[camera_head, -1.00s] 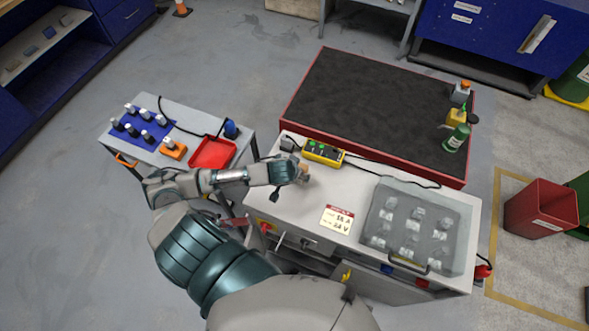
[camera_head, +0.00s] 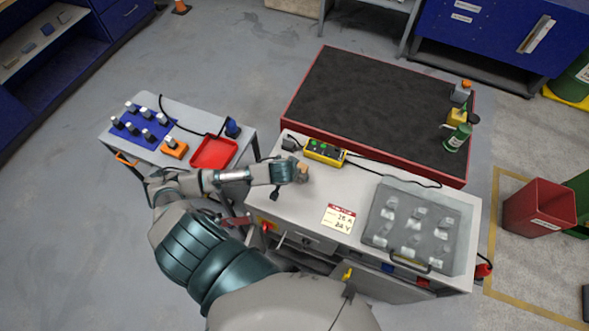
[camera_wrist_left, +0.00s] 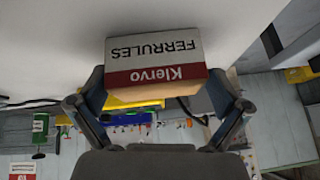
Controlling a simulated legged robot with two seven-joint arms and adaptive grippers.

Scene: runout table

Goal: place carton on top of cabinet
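The small carton (camera_wrist_left: 155,60) is white and dark red with a tan face, and reads "Klervo FERRULES" upside down in the left wrist view. My left gripper (camera_wrist_left: 157,88) has a finger against each side of it and appears shut on it. In the head view my left gripper (camera_head: 292,171) and the carton (camera_head: 303,171) are at the left part of the white-topped cabinet (camera_head: 322,190). Whether the carton touches the top cannot be told. My right gripper is not in view.
A yellow control box (camera_head: 325,152) with a cable lies behind the gripper. A label card (camera_head: 338,217) and a clear-lidded case (camera_head: 415,225) lie to the right. A dark-topped table (camera_head: 375,105) stands behind; a cart with a red tray (camera_head: 213,152) stands left.

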